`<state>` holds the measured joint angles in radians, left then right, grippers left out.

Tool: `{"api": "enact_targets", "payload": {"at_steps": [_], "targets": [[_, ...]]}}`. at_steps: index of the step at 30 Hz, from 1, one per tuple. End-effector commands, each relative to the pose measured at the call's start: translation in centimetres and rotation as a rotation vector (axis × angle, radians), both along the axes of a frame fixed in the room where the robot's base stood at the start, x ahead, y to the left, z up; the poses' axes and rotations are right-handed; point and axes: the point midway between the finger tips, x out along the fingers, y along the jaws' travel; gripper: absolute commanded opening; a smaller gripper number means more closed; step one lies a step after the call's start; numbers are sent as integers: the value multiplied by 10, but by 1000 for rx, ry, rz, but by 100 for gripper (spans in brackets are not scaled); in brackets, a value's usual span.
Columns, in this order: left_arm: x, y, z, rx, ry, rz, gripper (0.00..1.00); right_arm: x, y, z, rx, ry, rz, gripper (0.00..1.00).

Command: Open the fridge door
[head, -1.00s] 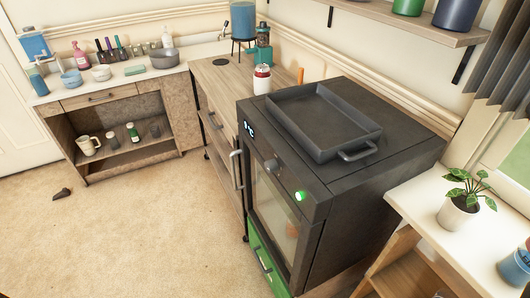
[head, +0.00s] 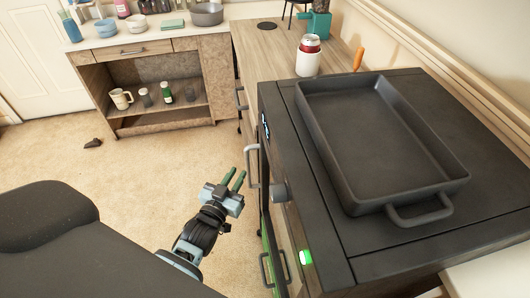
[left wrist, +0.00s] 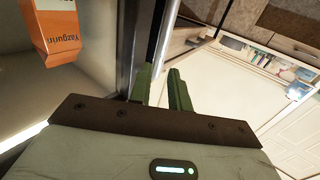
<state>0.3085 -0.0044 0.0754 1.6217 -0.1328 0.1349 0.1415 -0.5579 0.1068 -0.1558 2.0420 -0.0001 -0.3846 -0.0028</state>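A black-topped appliance with a glass-paned front (head: 280,232) stands at the right; it is the likeliest fridge here. A pale upright handle (head: 251,166) shows at the far edge of its front. My left gripper (head: 233,180) is just left of this handle, fingers apart. In the left wrist view, the two green fingers (left wrist: 163,88) have a gap between them, and a metal bar (left wrist: 167,40) runs down toward that gap. I cannot tell whether they touch it. An orange carton (left wrist: 60,28) shows beyond a dark frame edge (left wrist: 130,40). My right gripper is out of view.
A black tray (head: 375,140) lies on the appliance. A low cabinet (head: 95,80) stands at the back left.

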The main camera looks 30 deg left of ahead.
Motion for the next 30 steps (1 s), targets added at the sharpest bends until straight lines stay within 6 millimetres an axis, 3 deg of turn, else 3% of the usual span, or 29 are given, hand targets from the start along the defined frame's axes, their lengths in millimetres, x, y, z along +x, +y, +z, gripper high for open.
{"api": "enact_targets", "payload": {"at_steps": [8, 21, 30], "targets": [[10, 1, 1, 0, -2, 0, 19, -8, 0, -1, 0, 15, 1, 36], [68, 4, 0, 1, 0, 0, 19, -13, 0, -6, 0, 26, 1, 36], [78, 5, 0, 1, 0, 0, 19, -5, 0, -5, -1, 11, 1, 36]]}}
